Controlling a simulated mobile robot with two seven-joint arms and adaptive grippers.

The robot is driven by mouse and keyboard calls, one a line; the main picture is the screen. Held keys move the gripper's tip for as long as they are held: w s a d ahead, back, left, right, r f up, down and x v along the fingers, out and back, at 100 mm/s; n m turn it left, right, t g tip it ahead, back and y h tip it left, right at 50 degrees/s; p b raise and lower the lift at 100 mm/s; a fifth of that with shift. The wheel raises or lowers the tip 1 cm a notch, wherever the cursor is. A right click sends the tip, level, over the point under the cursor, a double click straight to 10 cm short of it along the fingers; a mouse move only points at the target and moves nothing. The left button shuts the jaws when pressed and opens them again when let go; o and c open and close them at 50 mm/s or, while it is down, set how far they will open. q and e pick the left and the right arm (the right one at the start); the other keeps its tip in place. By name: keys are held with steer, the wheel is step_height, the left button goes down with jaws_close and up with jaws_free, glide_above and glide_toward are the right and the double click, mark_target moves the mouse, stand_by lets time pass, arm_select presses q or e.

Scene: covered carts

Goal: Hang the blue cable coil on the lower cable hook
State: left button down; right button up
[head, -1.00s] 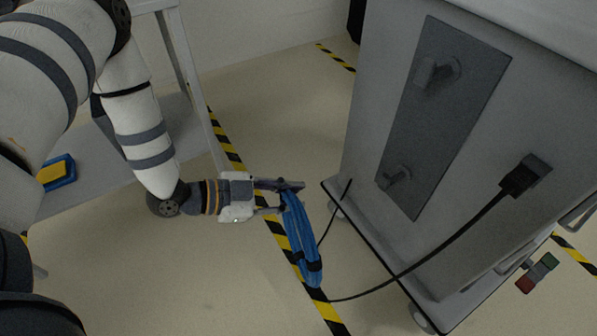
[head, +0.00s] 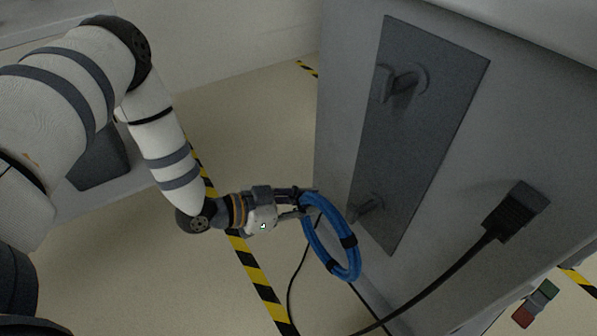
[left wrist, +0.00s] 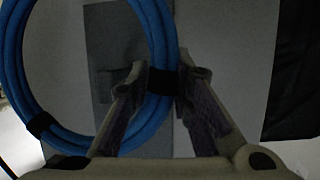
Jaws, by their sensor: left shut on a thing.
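The blue cable coil (head: 313,245) hangs from my left gripper (head: 307,202), which is shut on its upper part. The coil also shows in the left wrist view (left wrist: 66,140), with a black band between the fingers (left wrist: 166,85). The lower cable hook (head: 366,207) sticks out from the dark panel (head: 415,135) on the cart's side. The coil is just left of this hook in the head view; I cannot tell the gap in depth. The upper hook (head: 400,83) is bare. My right gripper is not in view.
The grey cart (head: 460,225) fills the right side. A black plug (head: 515,210) sits in its side, with a black cable running down from it. A red and green block (head: 535,303) is at the lower right. Yellow-black tape (head: 258,280) marks the floor.

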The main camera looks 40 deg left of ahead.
mark_target(351, 193)
arm_select(q)
steer(key=shift+w+d+f+b, duration=0.1)
steer(key=shift+w+d+b, duration=0.45)
steer(key=shift+w, duration=0.7)
steer(key=shift+w+d+f+b, duration=0.15)
steer(key=shift+w+d+b, duration=0.25)
steer(key=shift+w+b, duration=0.65)
steer(key=shift+w+d+f+b, duration=0.1)
steer(key=shift+w+d+b, duration=0.35)
steer(key=shift+w, duration=1.05)
steer(key=shift+w+d+f+b, duration=0.1)
steer(key=shift+w+f+b, duration=0.2)
steer(key=shift+f, duration=0.3)
steer(key=shift+w+d+f+b, duration=0.15)
steer(key=shift+f+b, duration=0.15)
steer(key=shift+f, duration=0.3)
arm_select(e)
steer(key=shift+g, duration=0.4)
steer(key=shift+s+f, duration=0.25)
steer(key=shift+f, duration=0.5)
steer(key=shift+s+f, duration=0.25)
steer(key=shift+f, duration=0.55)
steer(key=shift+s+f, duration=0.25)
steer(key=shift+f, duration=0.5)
arm_select(q)
steer(key=shift+a, duration=0.1)
